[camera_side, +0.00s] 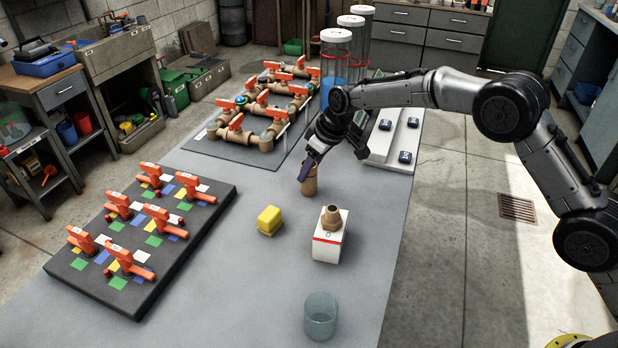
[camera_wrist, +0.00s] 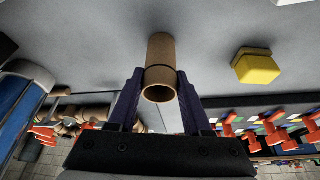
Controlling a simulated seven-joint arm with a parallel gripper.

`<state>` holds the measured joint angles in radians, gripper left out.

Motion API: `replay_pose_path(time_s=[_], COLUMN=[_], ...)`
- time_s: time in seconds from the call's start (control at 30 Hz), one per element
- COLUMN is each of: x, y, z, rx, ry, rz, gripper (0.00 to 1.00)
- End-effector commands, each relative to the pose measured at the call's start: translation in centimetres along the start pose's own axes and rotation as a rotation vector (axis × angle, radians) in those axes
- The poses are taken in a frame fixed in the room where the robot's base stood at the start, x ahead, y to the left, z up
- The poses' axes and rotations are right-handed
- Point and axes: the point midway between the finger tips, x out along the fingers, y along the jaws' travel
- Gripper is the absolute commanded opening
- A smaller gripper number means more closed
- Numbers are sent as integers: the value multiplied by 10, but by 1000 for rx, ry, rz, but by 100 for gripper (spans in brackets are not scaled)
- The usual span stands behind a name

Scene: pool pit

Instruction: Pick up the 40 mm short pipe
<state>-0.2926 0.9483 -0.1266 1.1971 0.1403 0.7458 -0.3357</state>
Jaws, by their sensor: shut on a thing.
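The short pipe (camera_side: 310,181) is a tan cylinder standing about upright at the middle of the grey table in the side view. My gripper (camera_side: 308,168) is over it, with its purple fingers around the pipe's upper part. In the wrist view the pipe (camera_wrist: 161,65) sits between the two purple fingers of my gripper (camera_wrist: 160,85), its open end facing the camera. The gripper is shut on the pipe. I cannot tell whether the pipe's lower end touches the table.
A yellow block (camera_side: 269,220) and a white box with a tan fitting (camera_side: 330,243) stand in front of the pipe. A clear cup (camera_side: 320,316) is nearer the front. A valve board (camera_side: 140,235) lies left, a pipe assembly (camera_side: 262,115) behind, a white panel (camera_side: 392,140) at back right.

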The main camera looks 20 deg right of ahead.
Motion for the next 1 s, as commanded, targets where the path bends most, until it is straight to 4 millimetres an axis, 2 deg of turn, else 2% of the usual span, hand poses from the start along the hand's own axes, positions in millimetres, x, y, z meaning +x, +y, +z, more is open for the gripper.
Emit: replay_pose_path(time_s=[0.03,0.17,0.47,0.67,0.83,1.0], x=[0,0,-1,-11,-34,-74], y=[0,0,0,0,0,-6], z=[0,0,-1,-5,-13,-1], rx=[0,0,0,-1,-1,-1], ry=[0,0,1,2,4,5], rz=[0,0,0,0,1,2], gripper=[23,0,0,0,0,0])
